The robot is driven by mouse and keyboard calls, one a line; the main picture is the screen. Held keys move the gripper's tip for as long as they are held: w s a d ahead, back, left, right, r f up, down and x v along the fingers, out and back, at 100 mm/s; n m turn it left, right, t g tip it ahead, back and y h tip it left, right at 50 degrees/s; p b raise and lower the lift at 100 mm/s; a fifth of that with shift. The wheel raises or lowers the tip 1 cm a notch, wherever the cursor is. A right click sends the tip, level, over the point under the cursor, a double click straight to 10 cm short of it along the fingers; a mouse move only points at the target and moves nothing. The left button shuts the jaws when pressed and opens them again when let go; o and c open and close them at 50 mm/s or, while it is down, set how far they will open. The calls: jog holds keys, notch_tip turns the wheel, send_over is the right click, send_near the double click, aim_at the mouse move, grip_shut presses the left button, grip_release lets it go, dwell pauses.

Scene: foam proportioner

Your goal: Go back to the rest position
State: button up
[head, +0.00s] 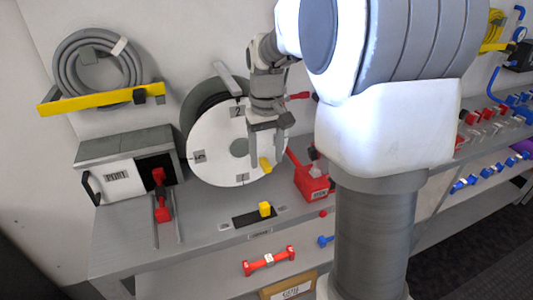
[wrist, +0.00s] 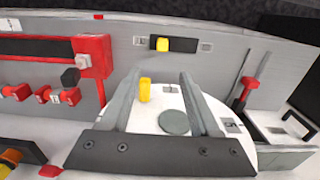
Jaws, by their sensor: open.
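My gripper (head: 266,150) hangs fingers down in front of the white numbered disc (head: 211,158) in the head view. Its two fingers are apart with nothing between them. In the wrist view my gripper (wrist: 158,80) shows both fingers spread over the disc (wrist: 205,104). The disc's yellow knob (wrist: 145,90) shows between the fingers in that picture, nearer the left one; it also shows in the head view (head: 265,165), just below the fingers. I cannot tell whether a finger touches the disc.
A grey box (head: 125,170) with a red-handled slide stands left on the bench. A yellow block (head: 264,209) sits on a black plate in front of the disc. A coiled hose (head: 97,62) hangs above.

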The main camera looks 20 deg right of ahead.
jog(key=s+a+r+t+p, duration=0.1)
jog(key=s+a+r+t, duration=0.1)
jog(key=s, duration=0.8)
jog(key=s+a+r+t+p, duration=0.1)
jog(key=s+a+r+t, duration=0.2)
jog(key=s+r, duration=0.4)
jog(key=shift+s+a+t+p, duration=0.35)
jog(key=shift+s+a, duration=0.35)
jog(key=shift+s, duration=0.8)
jog(key=shift+r, duration=0.1)
